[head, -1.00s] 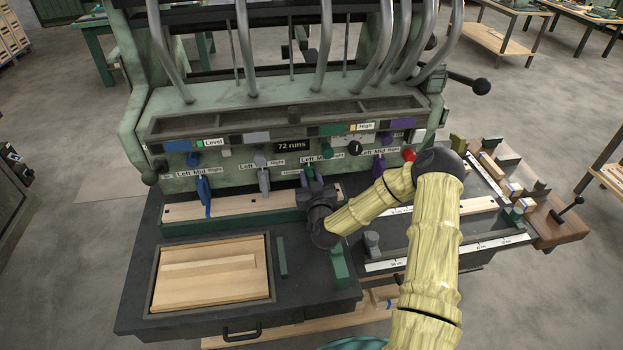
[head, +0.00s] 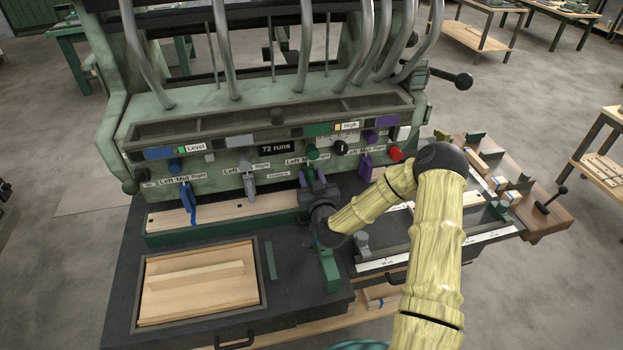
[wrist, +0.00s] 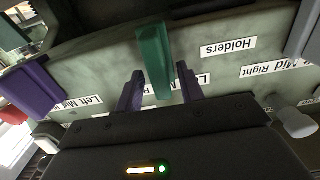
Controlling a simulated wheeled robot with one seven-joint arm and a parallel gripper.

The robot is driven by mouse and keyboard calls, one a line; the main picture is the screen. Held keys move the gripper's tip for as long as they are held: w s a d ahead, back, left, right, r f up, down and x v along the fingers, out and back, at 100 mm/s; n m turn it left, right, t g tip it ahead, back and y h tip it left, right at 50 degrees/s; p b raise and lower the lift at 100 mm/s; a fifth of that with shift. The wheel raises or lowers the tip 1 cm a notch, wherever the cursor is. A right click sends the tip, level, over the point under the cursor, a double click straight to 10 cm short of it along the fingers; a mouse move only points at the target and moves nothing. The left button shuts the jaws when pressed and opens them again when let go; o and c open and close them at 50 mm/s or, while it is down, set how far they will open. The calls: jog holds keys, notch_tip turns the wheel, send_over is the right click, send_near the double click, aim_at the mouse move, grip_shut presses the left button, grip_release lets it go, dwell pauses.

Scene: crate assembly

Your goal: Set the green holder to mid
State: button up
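The green holder (wrist: 155,62) hangs from the machine's front panel, under a strip with Left, Mid and Right labels. In the wrist view, which is upside down, it stands between the two dark fingers of my gripper (wrist: 160,90). The fingers are apart, one on each side, with narrow gaps beside its end; contact is not clear. The holder covers part of its label, so its exact setting is hard to read. In the head view my gripper (head: 316,190) is at the panel and hides most of the green holder (head: 306,176).
A blue holder (head: 188,196) and a grey holder (head: 249,184) hang to the left, a purple holder (head: 366,166) to the right. A red knob (head: 396,154) sits near the purple one. A wooden tray (head: 150,318) and a green block (head: 329,268) are on the bench below.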

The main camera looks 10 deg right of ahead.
jog(key=s+p, duration=0.3)
jog(key=s, duration=1.4)
jog(key=shift+s+d+p, duration=0.2)
jog(key=shift+d+p, duration=0.15)
jog(key=shift+d, duration=0.05)
jog(key=shift+a, duration=0.1)
